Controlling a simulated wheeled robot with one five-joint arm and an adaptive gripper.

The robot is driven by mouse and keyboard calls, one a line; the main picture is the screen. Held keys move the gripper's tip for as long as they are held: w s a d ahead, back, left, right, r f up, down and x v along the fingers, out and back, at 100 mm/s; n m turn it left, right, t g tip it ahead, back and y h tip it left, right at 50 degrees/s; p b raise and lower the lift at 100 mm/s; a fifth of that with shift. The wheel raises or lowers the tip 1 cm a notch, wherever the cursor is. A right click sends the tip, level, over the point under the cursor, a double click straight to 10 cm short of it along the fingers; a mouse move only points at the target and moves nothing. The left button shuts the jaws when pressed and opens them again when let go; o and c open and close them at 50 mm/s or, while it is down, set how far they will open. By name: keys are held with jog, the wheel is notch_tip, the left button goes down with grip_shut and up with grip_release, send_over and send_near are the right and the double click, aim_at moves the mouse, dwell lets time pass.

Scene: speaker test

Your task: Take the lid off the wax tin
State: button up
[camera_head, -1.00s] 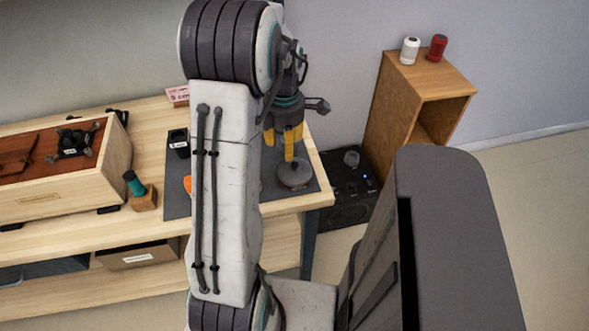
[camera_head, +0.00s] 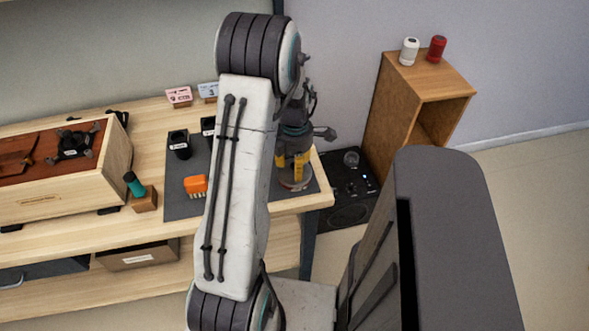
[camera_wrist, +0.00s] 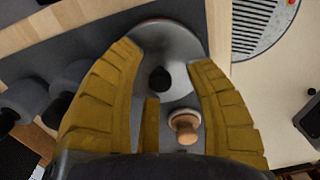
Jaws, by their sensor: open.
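The wax tin (camera_head: 296,186) appears as a low, round grey tin near the right end of the dark mat (camera_head: 180,207). In the wrist view its lid (camera_wrist: 178,50) is a pale grey disc with a black knob (camera_wrist: 160,78). My gripper (camera_head: 291,166) points down over the tin, its yellow fingers hiding part of it. In the wrist view my gripper (camera_wrist: 165,54) is open, with a finger on either side of the knob. Whether the fingers touch the lid cannot be told.
A small wooden-knobbed item (camera_wrist: 186,127) shows between the fingers. An orange brush (camera_head: 195,185) and black cups (camera_head: 179,144) stand left of my arm. A wooden box (camera_head: 60,185) and a teal-handled tool (camera_head: 134,184) are further left. A black speaker (camera_head: 351,185) stands right of the table.

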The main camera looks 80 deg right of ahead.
grip_shut()
dwell(0.5)
